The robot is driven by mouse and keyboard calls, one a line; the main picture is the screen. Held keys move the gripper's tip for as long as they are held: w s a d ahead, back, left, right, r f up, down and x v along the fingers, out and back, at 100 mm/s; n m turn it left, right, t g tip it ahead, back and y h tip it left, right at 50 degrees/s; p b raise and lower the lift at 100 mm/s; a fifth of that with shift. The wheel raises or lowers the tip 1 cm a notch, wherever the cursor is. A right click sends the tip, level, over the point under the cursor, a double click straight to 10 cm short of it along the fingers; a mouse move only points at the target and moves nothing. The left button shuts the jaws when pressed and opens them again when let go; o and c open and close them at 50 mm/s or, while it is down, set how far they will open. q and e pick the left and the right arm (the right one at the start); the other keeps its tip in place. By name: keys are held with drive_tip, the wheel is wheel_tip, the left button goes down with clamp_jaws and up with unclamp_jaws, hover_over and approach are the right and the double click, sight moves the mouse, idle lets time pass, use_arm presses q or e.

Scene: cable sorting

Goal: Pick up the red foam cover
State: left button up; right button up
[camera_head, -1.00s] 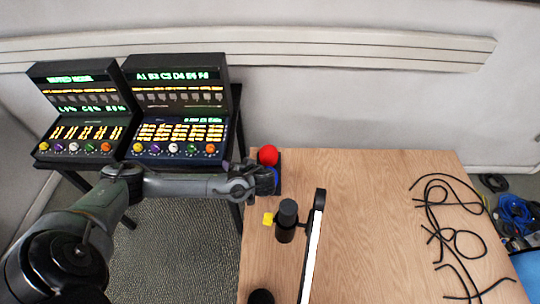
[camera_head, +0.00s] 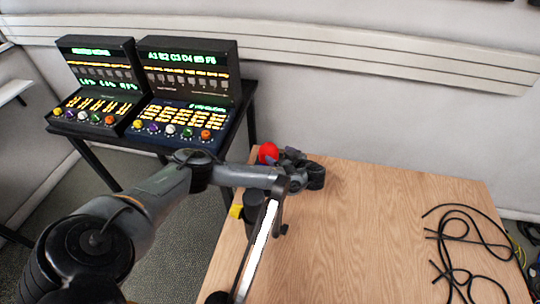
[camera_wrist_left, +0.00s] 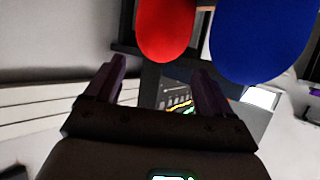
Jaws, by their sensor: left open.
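The red foam cover (camera_head: 267,153) stands at the far left corner of the wooden table in the head view, partly hidden by my left gripper. It shows large as a red rounded shape (camera_wrist_left: 165,28) at the top of the left wrist view. My left gripper (camera_wrist_left: 160,78) is open with nothing between its fingers, and the red cover lies beyond the fingertips. In the head view the gripper is just right of the red cover; I cannot tell whether they touch. My right gripper is not in view.
A blue foam cover (camera_wrist_left: 262,38) is right of the red one in the wrist view. Black cables (camera_head: 460,240) lie at the right. The table's middle is clear.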

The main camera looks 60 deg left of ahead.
sight(272, 151)
use_arm(q)
drive_tip(key=shift+b+x, duration=0.6)
drive_tip(key=shift+x, duration=2.7)
drive_tip(key=shift+s, duration=0.1)
drive_tip(key=shift+c, duration=0.3)
drive_tip(key=c, duration=0.6)
